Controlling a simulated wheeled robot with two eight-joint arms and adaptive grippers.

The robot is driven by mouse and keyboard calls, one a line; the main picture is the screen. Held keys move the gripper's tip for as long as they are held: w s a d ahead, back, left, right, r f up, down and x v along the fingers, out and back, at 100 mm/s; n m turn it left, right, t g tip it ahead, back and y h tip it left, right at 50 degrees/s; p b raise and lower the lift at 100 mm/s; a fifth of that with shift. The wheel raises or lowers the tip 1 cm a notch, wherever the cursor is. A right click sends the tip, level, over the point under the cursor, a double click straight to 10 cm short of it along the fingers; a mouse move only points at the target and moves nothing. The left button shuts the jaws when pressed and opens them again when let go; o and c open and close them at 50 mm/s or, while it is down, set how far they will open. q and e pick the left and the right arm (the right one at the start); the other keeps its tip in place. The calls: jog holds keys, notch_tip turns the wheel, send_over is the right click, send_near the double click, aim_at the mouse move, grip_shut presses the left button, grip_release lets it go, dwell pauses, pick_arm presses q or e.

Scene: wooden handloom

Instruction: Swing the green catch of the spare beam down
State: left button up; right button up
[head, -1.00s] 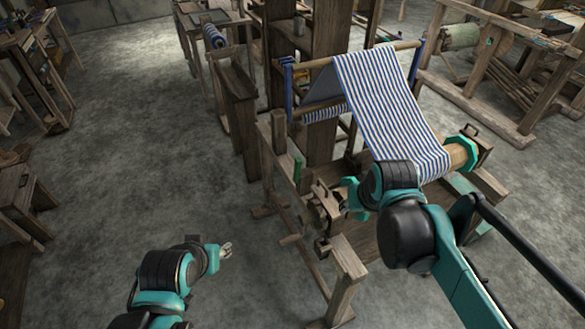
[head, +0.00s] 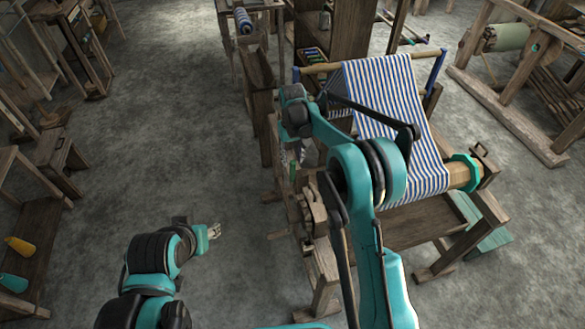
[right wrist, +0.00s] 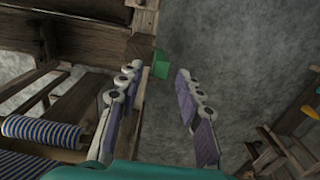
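The green catch (right wrist: 161,62) shows as a small green block on a wooden post in the right wrist view. It lies just beyond my right gripper's fingertips (right wrist: 157,74), which are spread apart with nothing between them. In the head view a little of the green catch (head: 292,172) shows on the loom's left side, below my right gripper (head: 300,152). I cannot tell whether the gripper touches the catch. My left gripper (head: 214,231) hangs over bare floor left of the loom; its finger opening is too small to judge.
Striped blue and white cloth (head: 385,95) stretches over the loom, right of my right arm. A striped roll (right wrist: 42,131) lies at the left of the right wrist view. A wooden stool (head: 62,160) stands at the left. The floor (head: 170,130) left of the loom is clear.

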aim_at(293, 170)
notch_tip(293, 170, down, 7)
jog(key=shift+f+b, duration=0.1)
jog(key=shift+b, duration=0.8)
grip_shut()
